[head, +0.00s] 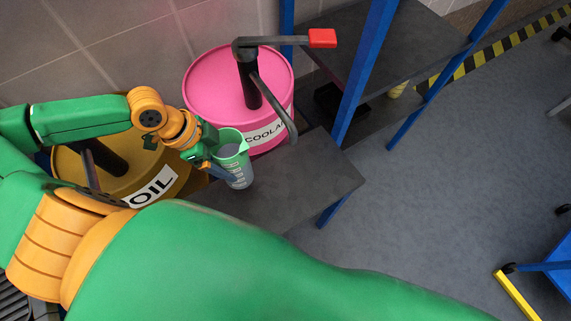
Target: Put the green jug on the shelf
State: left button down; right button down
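The green jug (237,169), a pale translucent measuring jug with white marks, stands upright at or just above the left end of a low grey board (300,180). I cannot tell whether its base touches the board. My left gripper (213,160) is at the jug's left side and looks closed on it; the fingers partly hide that side. The blue-framed shelf (385,45) has a dark upper board at the top, right of the pink drum. My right gripper is not in view.
A pink coolant drum (205,95) with a black pump and red-ended handle (322,38) stands behind the jug. A yellow oil drum (75,180) is at left. A small yellow item (398,89) sits on a lower shelf. Floor at right is mostly clear.

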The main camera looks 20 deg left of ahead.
pick_arm(q)
jog(key=w+d+f, duration=0.3)
jog(key=d, duration=0.3)
jog(key=w+d+f, duration=0.3)
jog(key=d+f, duration=0.1)
jog(key=d, duration=0.2)
jog(key=shift+p, duration=0.3)
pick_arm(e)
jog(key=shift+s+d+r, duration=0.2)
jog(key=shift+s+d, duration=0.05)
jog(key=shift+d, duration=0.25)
pick_arm(q)
grip_release()
jog(key=shift+f, duration=0.1)
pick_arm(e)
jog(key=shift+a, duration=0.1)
pick_arm(q)
jog(key=p+v, duration=0.1)
jog(key=v, duration=1.1)
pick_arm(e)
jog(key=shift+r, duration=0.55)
